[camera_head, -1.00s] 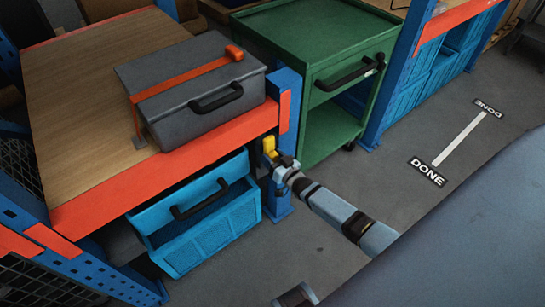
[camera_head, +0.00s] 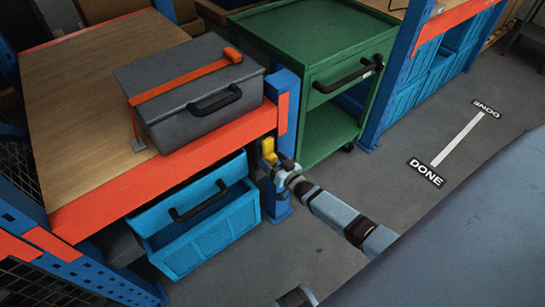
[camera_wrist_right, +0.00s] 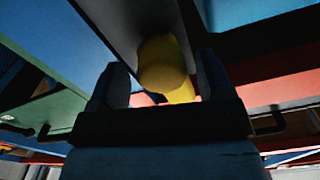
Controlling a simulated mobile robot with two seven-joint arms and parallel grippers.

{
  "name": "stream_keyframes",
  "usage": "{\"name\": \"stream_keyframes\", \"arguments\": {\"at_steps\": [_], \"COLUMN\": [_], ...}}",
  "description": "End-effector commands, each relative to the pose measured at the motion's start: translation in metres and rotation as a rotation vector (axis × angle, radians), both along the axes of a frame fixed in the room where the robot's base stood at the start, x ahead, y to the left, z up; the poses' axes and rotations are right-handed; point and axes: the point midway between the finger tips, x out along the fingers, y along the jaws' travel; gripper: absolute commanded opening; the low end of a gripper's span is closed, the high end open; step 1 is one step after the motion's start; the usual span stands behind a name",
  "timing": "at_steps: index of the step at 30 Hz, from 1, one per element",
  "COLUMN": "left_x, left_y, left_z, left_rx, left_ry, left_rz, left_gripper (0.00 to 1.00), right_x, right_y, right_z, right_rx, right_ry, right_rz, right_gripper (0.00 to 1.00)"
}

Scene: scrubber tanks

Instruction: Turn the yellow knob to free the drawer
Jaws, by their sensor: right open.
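The yellow knob (camera_head: 268,147) is on the inner side of the blue rack post, beside the orange beam. In the right wrist view the knob (camera_wrist_right: 165,66) stands between the two dark fingers of my right gripper (camera_wrist_right: 160,88). The fingers are open, with a gap visible to the left of the knob. In the head view my right gripper (camera_head: 276,165) is at the knob, and its fingertips are hard to make out. The light-blue drawer (camera_head: 211,240) with a black handle sits under the shelf, left of the knob.
A grey case (camera_head: 196,92) with an orange strap lies on the wooden shelf (camera_head: 62,110). The blue post (camera_head: 281,95) stands right behind my gripper. A green cart (camera_head: 330,60) with a black handle is to the right.

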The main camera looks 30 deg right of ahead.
Motion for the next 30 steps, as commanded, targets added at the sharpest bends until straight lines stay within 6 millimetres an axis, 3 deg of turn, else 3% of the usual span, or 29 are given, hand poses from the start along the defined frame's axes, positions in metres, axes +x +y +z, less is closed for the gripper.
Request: {"name": "stream_keyframes", "arguments": {"at_steps": [15, 21, 30], "left_x": [-0.001, -0.002, -0.001], "left_y": [0.001, 0.001, 0.001], "left_z": [0.006, 0.002, 0.004], "left_rx": [-0.005, -0.003, -0.005], "left_ry": [0.017, 0.026, 0.023], "left_rz": [0.005, 0.007, 0.008], "left_gripper": [0.43, 0.43, 0.43], "right_x": [-0.108, -0.126, -0.128], "right_y": [-0.01, -0.012, -0.012], "right_z": [0.001, 0.0, 0.0], "right_rx": [0.0, 0.0, 0.0], "right_ry": [0.003, 0.001, 0.001], "right_rz": [-0.003, -0.003, -0.003], "right_gripper": [0.73, 0.73, 0.73]}}
